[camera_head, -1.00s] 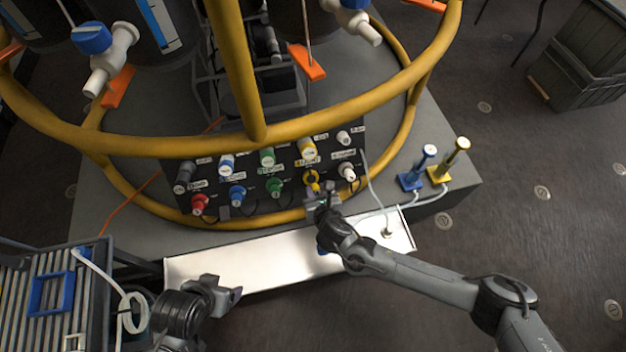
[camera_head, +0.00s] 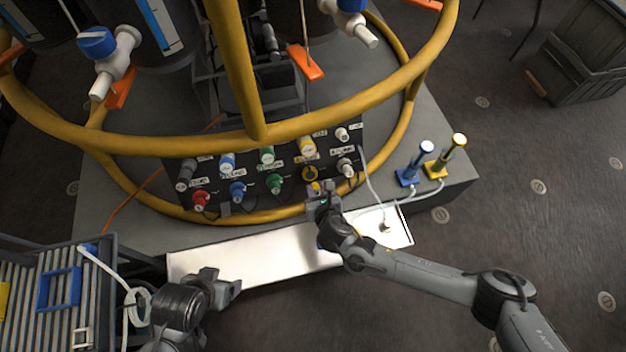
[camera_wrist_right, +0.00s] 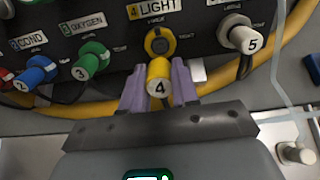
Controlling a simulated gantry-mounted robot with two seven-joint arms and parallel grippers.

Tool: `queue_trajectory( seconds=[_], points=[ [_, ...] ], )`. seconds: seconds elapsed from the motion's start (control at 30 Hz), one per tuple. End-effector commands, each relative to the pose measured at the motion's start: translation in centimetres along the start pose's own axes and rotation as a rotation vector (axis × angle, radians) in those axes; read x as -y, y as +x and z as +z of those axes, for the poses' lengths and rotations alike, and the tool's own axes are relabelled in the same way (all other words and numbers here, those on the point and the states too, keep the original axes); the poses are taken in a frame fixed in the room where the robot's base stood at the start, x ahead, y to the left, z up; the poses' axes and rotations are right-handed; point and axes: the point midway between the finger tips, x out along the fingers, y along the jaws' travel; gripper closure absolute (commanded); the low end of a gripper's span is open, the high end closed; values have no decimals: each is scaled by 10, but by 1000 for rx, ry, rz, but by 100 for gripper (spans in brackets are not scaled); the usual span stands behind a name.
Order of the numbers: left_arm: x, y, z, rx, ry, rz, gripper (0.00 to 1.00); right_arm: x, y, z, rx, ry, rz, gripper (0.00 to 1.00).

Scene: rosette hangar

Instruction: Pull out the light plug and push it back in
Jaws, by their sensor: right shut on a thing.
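The light plug (camera_wrist_right: 159,82) is yellow with a white end marked 4. My right gripper (camera_wrist_right: 160,88) is shut on it, with one finger on each side. The plug is out of the yellow-ringed light socket (camera_wrist_right: 159,43), just in front of it, and the dark socket opening shows. In the head view the right gripper (camera_head: 322,198) is at the lower edge of the black panel (camera_head: 328,155), below the light socket (camera_head: 309,173). My left gripper (camera_head: 225,285) is open and empty at the lower left, away from the panel.
Red, blue, green (camera_head: 275,184) and white (camera_head: 346,168) plugs sit along the panel's lower row, close beside the light socket. A yellow rail (camera_head: 340,123) curves above the panel. A bright tray (camera_head: 240,258) lies below. Blue and yellow upright handles (camera_head: 452,155) stand to the right.

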Motion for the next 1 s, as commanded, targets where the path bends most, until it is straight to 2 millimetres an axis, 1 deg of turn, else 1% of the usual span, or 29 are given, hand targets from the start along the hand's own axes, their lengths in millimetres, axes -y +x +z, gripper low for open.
queue_trajectory(
  seconds=[0.17,0.7,1.0],
  points=[
    [0,0,0,0,-1,1,22,0,6,1,2,0,-1,100],
    [0,0,0,-1,-1,1,22,0,41,2,1,0,-1,100],
    [0,0,0,-1,-1,1,22,0,47,2,1,0,1,100]
  ],
)
